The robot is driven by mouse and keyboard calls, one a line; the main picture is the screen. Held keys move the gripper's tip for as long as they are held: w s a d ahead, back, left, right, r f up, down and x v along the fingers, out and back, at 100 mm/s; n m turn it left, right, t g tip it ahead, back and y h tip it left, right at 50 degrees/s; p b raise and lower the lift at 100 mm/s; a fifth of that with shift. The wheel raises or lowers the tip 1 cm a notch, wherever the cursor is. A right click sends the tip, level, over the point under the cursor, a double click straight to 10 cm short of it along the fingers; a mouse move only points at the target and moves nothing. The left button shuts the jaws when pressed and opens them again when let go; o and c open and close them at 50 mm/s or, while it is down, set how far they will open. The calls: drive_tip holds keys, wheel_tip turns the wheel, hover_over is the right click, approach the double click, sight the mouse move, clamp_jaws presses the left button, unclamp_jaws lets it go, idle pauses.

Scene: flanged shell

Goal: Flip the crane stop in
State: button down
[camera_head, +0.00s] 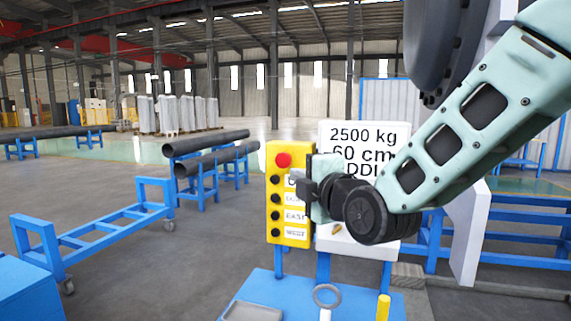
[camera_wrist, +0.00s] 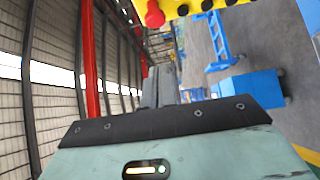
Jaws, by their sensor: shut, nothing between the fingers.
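The yellow crane control box (camera_head: 289,234) stands upright on a blue frame, with a red round button (camera_head: 283,160) at its top and several black buttons below it. My gripper (camera_head: 305,190) is at the right side of the box, a little below and right of the red button. It hides part of the box's labels. In the wrist view the shut fingers (camera_wrist: 160,86) point away from the camera with nothing between them. The red button also shows there at the top (camera_wrist: 153,14), apart from the fingers, beside the box's yellow edge (camera_wrist: 190,7). Whether the gripper touches the box is unclear.
A white sign (camera_head: 352,133) with "2500 kg" and "60 cm" stands just right of the box, partly behind my arm. Below is a blue stand (camera_head: 262,290) with a grey ring (camera_head: 327,295) and a yellow post (camera_head: 383,307). A blue trolley (camera_head: 105,237) stands left; floor between is clear.

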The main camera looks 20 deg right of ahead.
drive_tip(key=p, duration=0.3)
approach(278, 161)
drive_tip(key=w+a, duration=0.2)
drive_tip(key=a, duration=0.1)
drive_tip(key=w, duration=0.1)
drive_tip(key=w+d+p, duration=0.1)
drive_tip(key=w+d, duration=0.1)
drive_tip(key=shift+w, duration=0.4)
